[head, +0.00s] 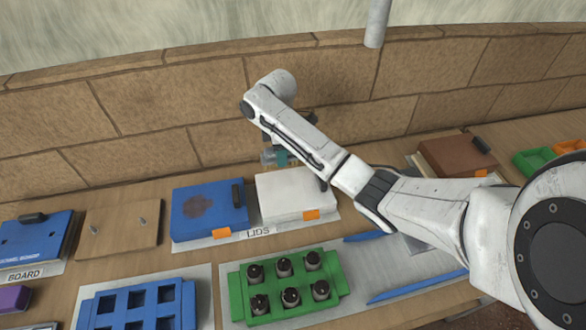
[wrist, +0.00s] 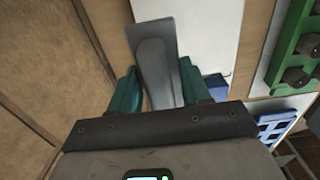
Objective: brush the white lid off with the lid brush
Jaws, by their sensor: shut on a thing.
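The white lid (head: 290,197) lies flat on the LIDS mat, with an orange tab at its front edge. In the wrist view its white top (wrist: 205,35) shows beyond my fingers. My gripper (head: 276,157), with teal fingers, is at the lid's back edge in the head view; my arm crosses in front of part of it. In the wrist view my gripper (wrist: 160,88) is shut on a grey, flat-ended piece, seemingly the lid brush (wrist: 153,55). Its end reaches over or beside the lid's edge; I cannot tell whether it touches. No dirt shows clearly on the white lid.
A blue lid (head: 200,212) with a dark stain lies left of the white lid. A green tray (head: 240,300) with several dark plugs and a blue tray (head: 100,312) stand in front. A brown lid (head: 450,155) lies to the right. A brick wall (head: 150,115) rises close behind.

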